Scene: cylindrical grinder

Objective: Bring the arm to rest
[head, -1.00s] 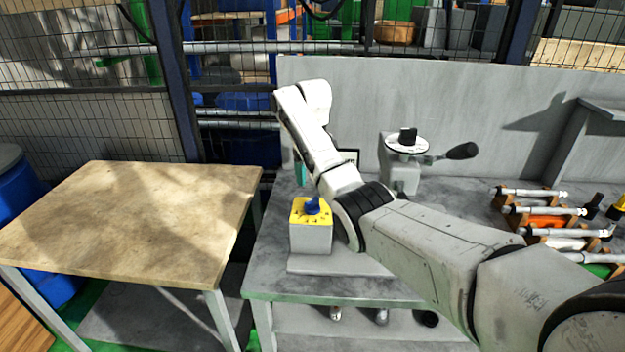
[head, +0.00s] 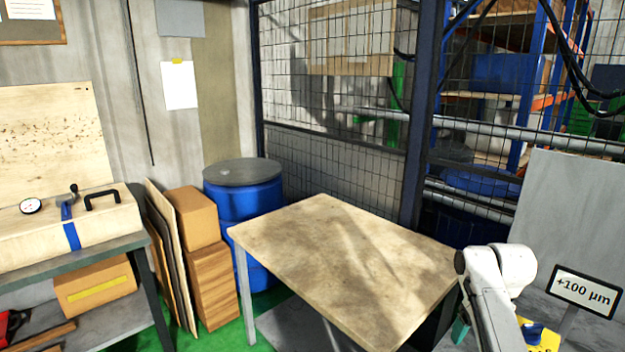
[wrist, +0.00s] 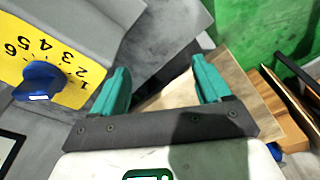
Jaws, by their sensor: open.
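My gripper (wrist: 160,92) is open in the wrist view, with two teal fingers apart and nothing between them. In the head view, part of my white arm shows at the lower right, and a teal finger shows at its left side near the wooden table's right edge. A yellow dial plate (wrist: 38,52) with numbers and a blue knob (wrist: 40,82) lies to the left of the gripper in the wrist view, apart from the fingers. In the head view the blue knob (head: 532,332) is partly cut off behind my arm.
A bare wooden table (head: 340,255) stands in the middle. A "+100 µm" sign (head: 585,290) stands right of my arm. A blue barrel (head: 245,205), cardboard boxes (head: 192,218) and a bench with a wooden case (head: 80,225) are at left. A mesh fence (head: 330,170) runs behind.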

